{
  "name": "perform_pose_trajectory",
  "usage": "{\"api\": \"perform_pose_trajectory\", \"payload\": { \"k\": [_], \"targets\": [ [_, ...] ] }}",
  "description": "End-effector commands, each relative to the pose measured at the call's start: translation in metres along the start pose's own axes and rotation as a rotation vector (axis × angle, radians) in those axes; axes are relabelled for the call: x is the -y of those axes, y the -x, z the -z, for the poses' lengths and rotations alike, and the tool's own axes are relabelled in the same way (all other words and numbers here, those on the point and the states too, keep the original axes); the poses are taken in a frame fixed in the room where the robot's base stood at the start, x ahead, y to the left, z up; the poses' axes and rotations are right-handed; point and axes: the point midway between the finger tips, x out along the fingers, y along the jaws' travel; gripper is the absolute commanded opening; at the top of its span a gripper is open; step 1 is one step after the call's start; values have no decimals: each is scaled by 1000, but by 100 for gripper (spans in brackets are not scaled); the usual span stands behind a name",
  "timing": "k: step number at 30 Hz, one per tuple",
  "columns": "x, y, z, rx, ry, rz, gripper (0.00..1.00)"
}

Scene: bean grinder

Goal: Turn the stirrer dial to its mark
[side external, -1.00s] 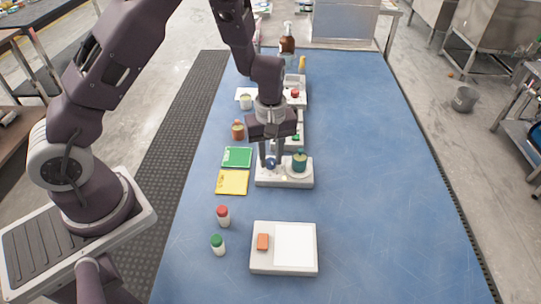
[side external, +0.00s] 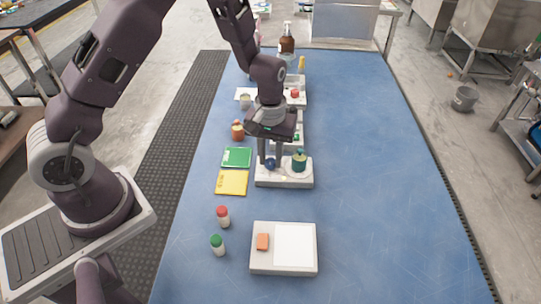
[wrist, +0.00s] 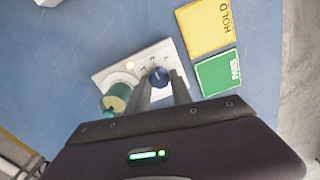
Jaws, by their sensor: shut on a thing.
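The stirrer (side external: 285,183) is a white box on the blue table, below my gripper. Its dark blue dial (side external: 270,164) is at the left of its top, and it also shows in the wrist view (wrist: 158,76) with a pale pointer line. Small dark marks lie around the dial, too small to read surely. A green vessel (side external: 299,162) stands on the stirrer's round plate, and it shows in the wrist view (wrist: 117,97). My gripper (side external: 271,160) points down with its fingers either side of the dial, shut on it.
A green card (side external: 237,157) and a yellow card (side external: 232,182) lie left of the stirrer. Red-capped (side external: 223,216) and green-capped (side external: 218,245) bottles and a white scale-like box (side external: 284,266) are nearer. The table's right side is clear.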

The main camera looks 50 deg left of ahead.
Motion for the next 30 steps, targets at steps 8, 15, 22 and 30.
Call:
{"api": "perform_pose_trajectory", "payload": {
  "k": [8, 15, 22, 30],
  "targets": [
    [-1, 1, 0, -1, -2, -2, 0],
    [-1, 0, 0, 0, -2, -1, 49],
    [0, 0, 0, 0, -1, -1, 49],
    [-1, 46, 1, -5, -3, -4, 49]
  ]
}}
